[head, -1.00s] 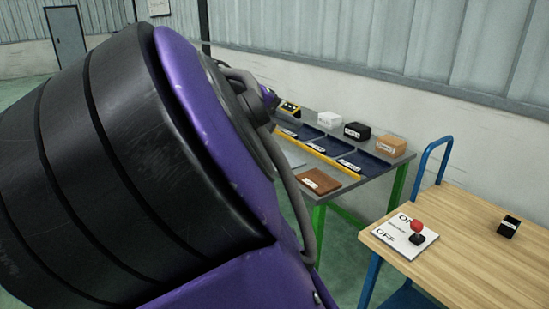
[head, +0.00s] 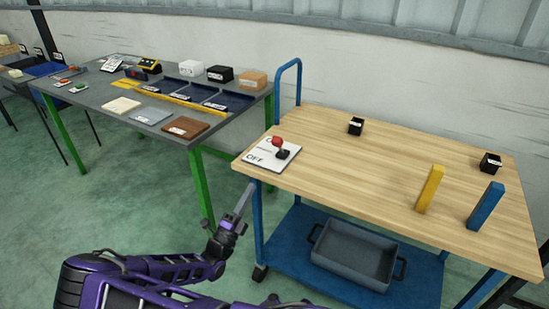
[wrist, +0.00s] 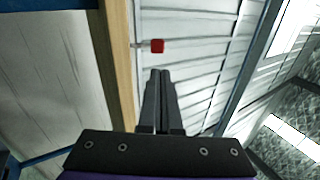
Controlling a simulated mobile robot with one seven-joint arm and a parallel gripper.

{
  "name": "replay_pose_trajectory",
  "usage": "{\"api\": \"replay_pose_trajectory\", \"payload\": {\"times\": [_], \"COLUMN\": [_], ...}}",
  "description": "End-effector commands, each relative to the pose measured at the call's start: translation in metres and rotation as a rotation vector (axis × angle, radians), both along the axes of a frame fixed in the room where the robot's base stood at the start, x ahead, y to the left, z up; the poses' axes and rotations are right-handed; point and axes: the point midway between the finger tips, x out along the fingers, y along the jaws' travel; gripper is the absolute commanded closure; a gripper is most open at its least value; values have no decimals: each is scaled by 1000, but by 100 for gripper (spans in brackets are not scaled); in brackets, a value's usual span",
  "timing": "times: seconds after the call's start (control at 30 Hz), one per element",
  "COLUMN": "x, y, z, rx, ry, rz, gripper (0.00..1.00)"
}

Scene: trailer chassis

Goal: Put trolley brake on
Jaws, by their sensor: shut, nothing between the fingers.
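The brake lever has a red knob (head: 277,142) on a black base and stands on a white panel (head: 258,163) marked ON and OFF. The panel lies on the near left corner of the wooden-topped trolley (head: 350,170). The ON label is partly hidden behind the knob. I cannot tell surely which label the lever leans to. My gripper (head: 248,188) is shut and empty, pointing up just left of and below that corner, apart from the lever. In the wrist view the shut fingers (wrist: 162,73) point toward the red knob (wrist: 157,46), beside the trolley's wooden edge (wrist: 122,60).
The trolley top also holds a yellow block (head: 430,188), a blue block (head: 486,206) and two small black boxes (head: 356,126). A grey crate (head: 352,262) sits on its lower shelf. A grey table (head: 95,90) with trays and boxes stands left. Floor between them is clear.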

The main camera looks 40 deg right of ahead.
Motion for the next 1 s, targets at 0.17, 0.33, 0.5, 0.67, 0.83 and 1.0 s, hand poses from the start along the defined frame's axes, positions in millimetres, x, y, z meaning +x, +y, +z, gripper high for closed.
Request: {"api": "replay_pose_trajectory", "payload": {"times": [0.17, 0.33, 0.5, 0.67, 0.83, 1.0], "x": [-5, -5, -3, 4, 16, 28], "y": [-5, -4, -9, -27, -57, -85], "z": [-8, -8, -5, 7, 25, 43], "rx": [-23, -21, -21, -22, -20, -20], "ry": [55, 52, 49, 47, 47, 47], "rz": [-18, -17, -18, -20, -19, -19], "gripper": [100, 100, 100, 100, 100, 100]}}
